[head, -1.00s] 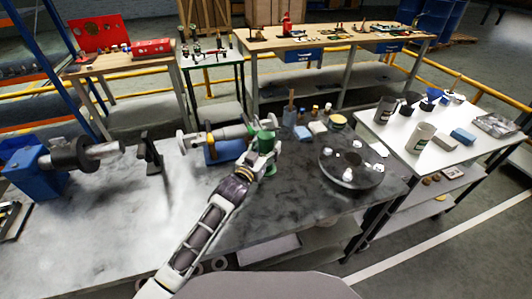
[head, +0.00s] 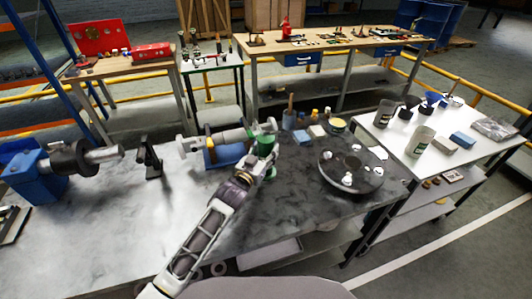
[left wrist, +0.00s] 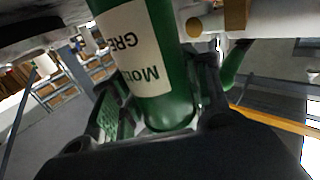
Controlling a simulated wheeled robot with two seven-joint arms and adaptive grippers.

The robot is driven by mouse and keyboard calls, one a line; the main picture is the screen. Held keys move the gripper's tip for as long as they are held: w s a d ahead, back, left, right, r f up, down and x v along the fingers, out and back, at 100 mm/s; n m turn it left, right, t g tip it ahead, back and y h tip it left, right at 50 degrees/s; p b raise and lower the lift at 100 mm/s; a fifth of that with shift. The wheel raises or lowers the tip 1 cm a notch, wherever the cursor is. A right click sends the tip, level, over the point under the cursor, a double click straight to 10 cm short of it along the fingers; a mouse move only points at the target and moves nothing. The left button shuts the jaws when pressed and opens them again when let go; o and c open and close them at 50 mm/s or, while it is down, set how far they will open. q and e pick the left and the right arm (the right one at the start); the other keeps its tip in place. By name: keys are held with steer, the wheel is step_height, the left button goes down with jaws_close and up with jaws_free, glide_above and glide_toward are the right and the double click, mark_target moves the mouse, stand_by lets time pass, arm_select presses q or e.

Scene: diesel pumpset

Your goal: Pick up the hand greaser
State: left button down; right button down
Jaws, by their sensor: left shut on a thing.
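The hand greaser (head: 265,146) is green and stands roughly upright at the right end of the blue cradle with the pale shaft. My left gripper (head: 258,164) is shut around its lower body. In the left wrist view, the greaser's green barrel (left wrist: 175,95) with a cream printed label lies between the fingers (left wrist: 160,128). I cannot tell whether its base touches the bench. My right gripper is not in view.
A pale shaft on a blue cradle (head: 226,155) lies just left of the greaser. A dark round disc (head: 350,185) with white parts lies to the right. Bottles and small boxes (head: 302,125) stand behind. The bench front (head: 130,235) is mostly clear.

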arm_select(q)
steer(key=shift+r, duration=5.15)
